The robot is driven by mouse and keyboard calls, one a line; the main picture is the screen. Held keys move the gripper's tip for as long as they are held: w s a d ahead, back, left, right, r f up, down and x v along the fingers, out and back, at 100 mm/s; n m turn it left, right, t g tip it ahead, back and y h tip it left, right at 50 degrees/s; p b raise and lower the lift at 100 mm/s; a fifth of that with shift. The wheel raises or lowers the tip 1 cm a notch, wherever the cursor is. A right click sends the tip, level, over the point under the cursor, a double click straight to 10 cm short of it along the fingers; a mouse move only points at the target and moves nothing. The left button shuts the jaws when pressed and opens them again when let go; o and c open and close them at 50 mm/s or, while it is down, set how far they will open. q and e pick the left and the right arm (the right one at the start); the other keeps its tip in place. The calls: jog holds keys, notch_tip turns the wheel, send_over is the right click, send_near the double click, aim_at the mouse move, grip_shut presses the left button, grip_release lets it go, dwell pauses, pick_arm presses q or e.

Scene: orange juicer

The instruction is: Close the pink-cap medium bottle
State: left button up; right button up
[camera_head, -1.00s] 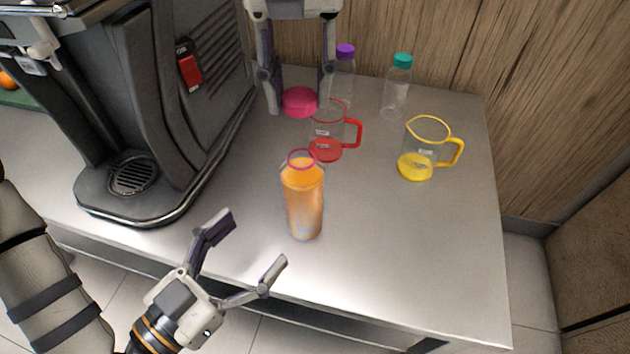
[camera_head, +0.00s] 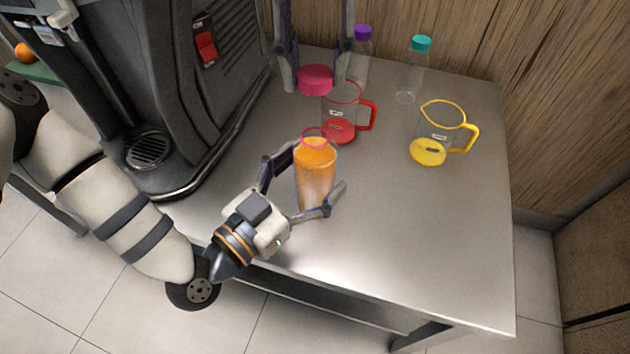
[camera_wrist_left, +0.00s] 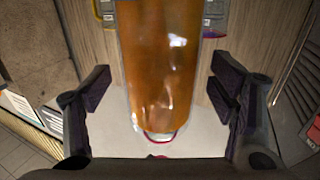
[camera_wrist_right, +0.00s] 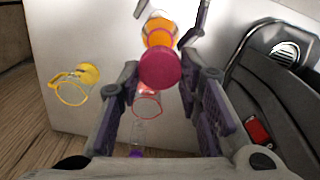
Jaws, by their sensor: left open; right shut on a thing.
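The medium bottle (camera_head: 315,178), full of orange juice, stands upright and uncapped near the counter's front, with a pink ring at its mouth. My left gripper (camera_head: 302,182) is open, its fingers on either side of the bottle; the bottle also fills the middle of the left wrist view (camera_wrist_left: 160,60) between the spread fingers. I cannot tell whether they touch it. My right gripper (camera_head: 316,84) is shut on the pink cap (camera_head: 315,79), held behind the bottle and apart from it. The cap also shows between the fingers in the right wrist view (camera_wrist_right: 160,68).
A red-handled jug (camera_head: 342,125) stands just behind the bottle. A yellow jug (camera_head: 432,150), a purple-capped bottle (camera_head: 361,60) and a teal-capped bottle (camera_head: 410,80) stand farther right or back. The black juicer (camera_head: 150,110) is at left. The counter's right front is clear.

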pick_arm(q)
jog(key=shift+w+d, duration=0.35)
jog(key=shift+w, duration=0.05)
jog(key=c, duration=1.8)
pick_arm(e)
send_over(315, 127)
jog(key=shift+f, duration=2.5)
jog(key=shift+f, duration=0.9)
pick_arm(q)
grip_shut()
pick_arm(e)
jog(key=shift+f, duration=0.55)
